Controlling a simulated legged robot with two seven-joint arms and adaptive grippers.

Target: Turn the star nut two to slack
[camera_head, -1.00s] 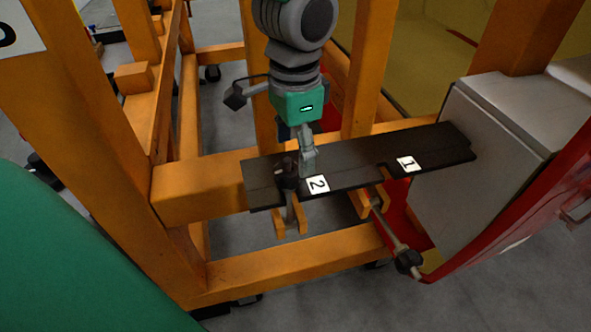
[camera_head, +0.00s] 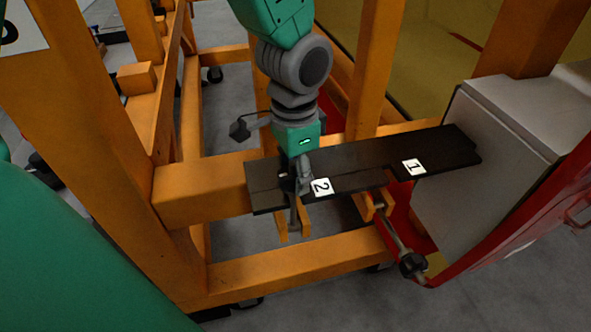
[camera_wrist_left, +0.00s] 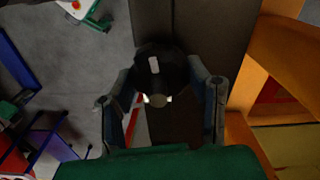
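Star nut two is a black knob by the white label 2 (camera_head: 322,187) on the dark plate (camera_head: 345,160). In the left wrist view the nut (camera_wrist_left: 160,72) shows from above, between the finger ends. My left gripper (camera_head: 300,180) points down over it and hides most of it in the head view. Its two fingers (camera_wrist_left: 161,95) stand apart, one on each side of the nut; I cannot tell whether they touch it. Another star nut (camera_head: 412,264) hangs low on a rod, below label 1 (camera_head: 413,167). My right gripper is not in view.
An orange frame (camera_head: 290,272) with posts and beams surrounds the plate. A grey box (camera_head: 480,150) with a red edge stands at the right end of the plate. Grey floor shows below and behind the frame.

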